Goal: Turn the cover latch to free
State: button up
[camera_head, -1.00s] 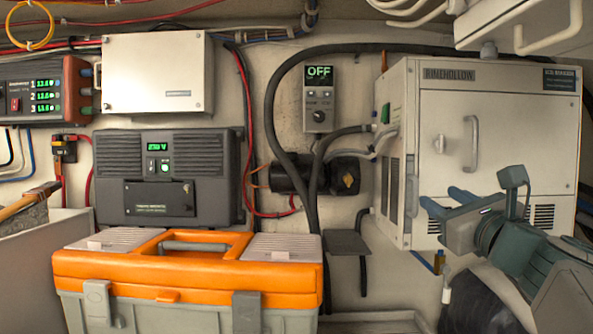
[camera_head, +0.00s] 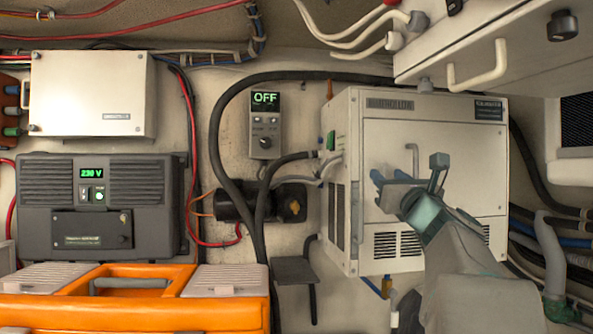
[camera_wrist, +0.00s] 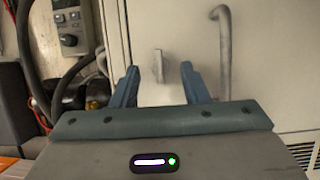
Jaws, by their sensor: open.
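The white cabinet (camera_head: 440,135) has a flat front cover (camera_wrist: 180,25) with a small upright latch (camera_wrist: 158,66) and a bar handle (camera_wrist: 225,50) to its right. In the wrist view the latch shows between my two blue fingertips, with a gap on both sides. My gripper (camera_head: 388,177) is open and empty in front of the cover's left part; it also shows in the wrist view (camera_wrist: 160,82). In the head view my fingers hide most or all of the latch, and part of the handle (camera_head: 414,155). I cannot tell the remaining distance to the latch.
A control box reading OFF (camera_head: 265,125) and thick black hoses (camera_head: 215,150) are left of the cabinet. A white overhead locker with a handle (camera_head: 478,75) hangs above right. Pipes (camera_head: 550,250) run at right.

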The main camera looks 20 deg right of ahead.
jog(key=shift+x, duration=0.85)
jog(key=shift+c, duration=0.3)
grip_shut()
